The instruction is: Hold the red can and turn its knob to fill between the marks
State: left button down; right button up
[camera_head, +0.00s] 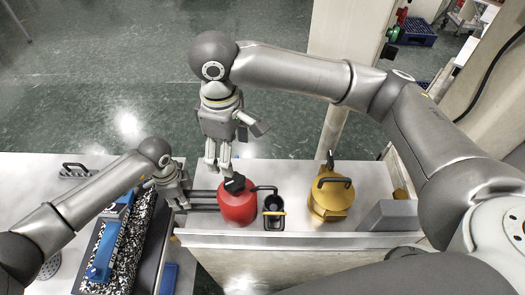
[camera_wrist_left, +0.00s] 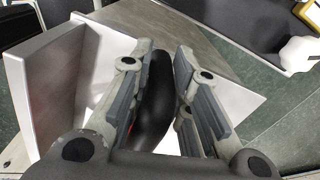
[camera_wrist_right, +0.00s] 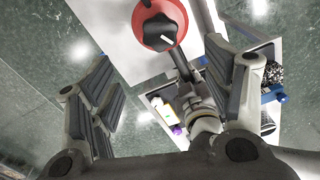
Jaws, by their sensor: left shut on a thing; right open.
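The red can (camera_head: 238,208) stands on the pale bench, with a black knob (camera_head: 234,184) on top and a black spout reaching right. A small dark vessel (camera_head: 274,203) with a yellow band stands beside it, under the spout's end; its fill level cannot be made out. My left gripper (camera_head: 183,197) is shut on the can's black handle (camera_wrist_left: 153,90) at its left side. My right gripper (camera_head: 218,166) is open, pointing down just above and left of the knob. The right wrist view shows the knob (camera_wrist_right: 160,33) with a white pointer line, beyond the open fingers.
A yellow can (camera_head: 329,203) with a black handle stands right of the vessel, and a grey block (camera_head: 389,216) further right. A speckled slab (camera_head: 128,245) with a blue bar lies at left. A pale post (camera_head: 340,60) rises behind the bench.

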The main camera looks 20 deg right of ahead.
aim_at(234, 181)
notch_tip(234, 181, down, 12)
jog(key=shift+r, duration=0.1)
dwell(0.5)
jog(key=c, duration=1)
